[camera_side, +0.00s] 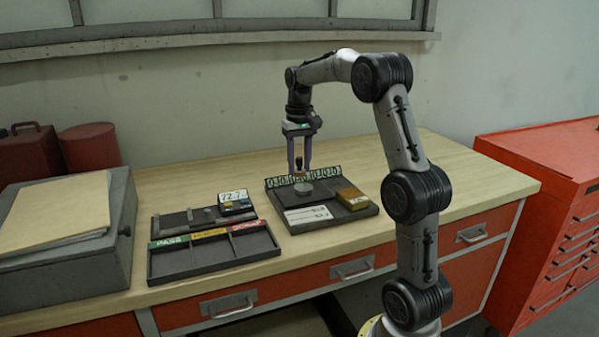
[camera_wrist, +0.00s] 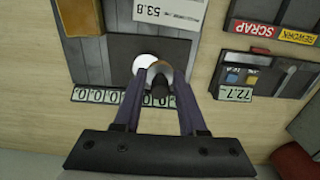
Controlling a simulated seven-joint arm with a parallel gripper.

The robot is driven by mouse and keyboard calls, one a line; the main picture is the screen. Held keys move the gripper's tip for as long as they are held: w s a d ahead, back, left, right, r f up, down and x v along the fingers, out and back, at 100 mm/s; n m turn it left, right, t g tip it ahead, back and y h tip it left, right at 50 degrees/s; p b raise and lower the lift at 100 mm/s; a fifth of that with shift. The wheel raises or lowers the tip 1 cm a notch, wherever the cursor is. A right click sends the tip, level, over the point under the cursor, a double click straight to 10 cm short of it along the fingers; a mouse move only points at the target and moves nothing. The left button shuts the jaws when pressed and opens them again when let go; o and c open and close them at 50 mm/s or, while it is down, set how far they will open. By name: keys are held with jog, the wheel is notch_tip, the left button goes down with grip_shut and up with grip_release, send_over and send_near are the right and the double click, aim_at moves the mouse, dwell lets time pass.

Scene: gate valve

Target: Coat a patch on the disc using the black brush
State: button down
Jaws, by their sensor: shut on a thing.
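My gripper (camera_side: 300,171) points down over the dark tray on the bench, its fingers shut on the black brush (camera_side: 299,163). In the wrist view the dark brush handle (camera_wrist: 161,88) sits between the two purple-grey fingers (camera_wrist: 159,80), with a brownish end beyond it. In the wrist view the pale disc (camera_wrist: 145,60) is partly covered by the brush. I cannot tell whether the brush tip touches it.
To the left are a 72.7 display (camera_side: 233,196) and a PASS-labelled sorting tray (camera_side: 213,262). Bench behind is clear.

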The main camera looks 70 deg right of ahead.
aim_at(299, 158)
jog(key=shift+r, duration=1.5)
jog(key=shift+r, duration=0.1)
notch_tip(299, 158, up, 5)
jog(key=w+a+n, duration=0.5)
jog(key=w+a, duration=0.5)
jog(key=a, duration=0.4)
jog(key=w+a+n, duration=0.4)
jog(key=w+a, duration=0.6)
jog(key=a, duration=0.5)
jog(key=f, duration=1.4)
jog(key=shift+d+f, duration=0.25)
jog(key=shift+f, duration=0.15)
